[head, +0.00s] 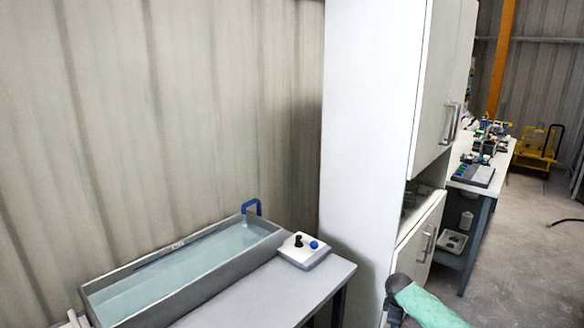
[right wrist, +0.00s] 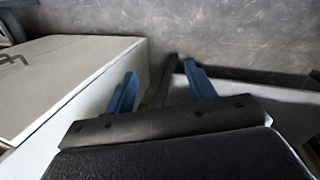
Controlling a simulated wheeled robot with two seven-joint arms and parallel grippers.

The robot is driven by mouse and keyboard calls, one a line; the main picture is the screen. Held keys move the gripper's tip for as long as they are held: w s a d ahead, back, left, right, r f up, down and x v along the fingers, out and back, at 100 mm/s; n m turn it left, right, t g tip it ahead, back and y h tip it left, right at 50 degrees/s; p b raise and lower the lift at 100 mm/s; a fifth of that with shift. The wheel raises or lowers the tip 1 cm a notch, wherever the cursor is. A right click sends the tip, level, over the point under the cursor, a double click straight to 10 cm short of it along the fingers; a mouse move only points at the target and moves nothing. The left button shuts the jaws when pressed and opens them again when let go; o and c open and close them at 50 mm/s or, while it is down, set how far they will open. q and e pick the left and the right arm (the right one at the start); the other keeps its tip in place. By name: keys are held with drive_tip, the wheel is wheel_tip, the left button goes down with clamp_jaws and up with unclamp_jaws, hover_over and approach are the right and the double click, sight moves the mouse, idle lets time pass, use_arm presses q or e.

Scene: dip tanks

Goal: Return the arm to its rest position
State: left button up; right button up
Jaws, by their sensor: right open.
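My right gripper (right wrist: 160,88) shows in the right wrist view with its two blue fingers spread apart. Nothing is held between them. Beyond the fingers are a grey scuffed surface, pale panels and a dark narrow post. In the head view part of my right arm (head: 428,306), with a green cover and a dark joint, shows at the bottom right, in front of the cabinet's lower part. The right gripper itself is out of the head view. My left arm and left gripper are not in view.
A long grey tank (head: 190,292) of clear liquid with a blue handle (head: 251,206) stands on a grey table (head: 270,295). A control box (head: 303,257) sits beside it. A tall white cabinet (head: 365,120) stands right of the table. A cluttered bench (head: 507,160) and open floor (head: 525,250) lie beyond.

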drive_tip(key=s+d+f+m, duration=0.2)
drive_tip(key=s+d+f, duration=0.1)
drive_tip(key=s+f, duration=0.9)
drive_tip(key=s+d+f+m, duration=0.2)
drive_tip(key=s+d+f, duration=0.2)
drive_tip(key=s+f, duration=0.75)
drive_tip(key=s+d+f+m+h, duration=0.1)
drive_tip(key=s+d, duration=0.2)
drive_tip(key=s, duration=0.7)
drive_tip(key=s+d+f+m, duration=0.1)
drive_tip(key=s+d+f, duration=0.15)
drive_tip(key=s, duration=0.75)
drive_tip(key=s+d+f+m+h, duration=0.1)
drive_tip(key=s+d, duration=0.3)
drive_tip(key=s, duration=0.6)
drive_tip(key=s+a+f+m+y, duration=0.1)
drive_tip(key=a+f+y, duration=0.1)
drive_tip(key=a, duration=1.5)
drive_tip(key=s+a+f+m+y, duration=0.1)
drive_tip(key=a+f+m+y, duration=0.1)
drive_tip(key=a, duration=1.6)
drive_tip(key=shift+f+g, duration=0.3)
drive_tip(key=shift+f, duration=0.05)
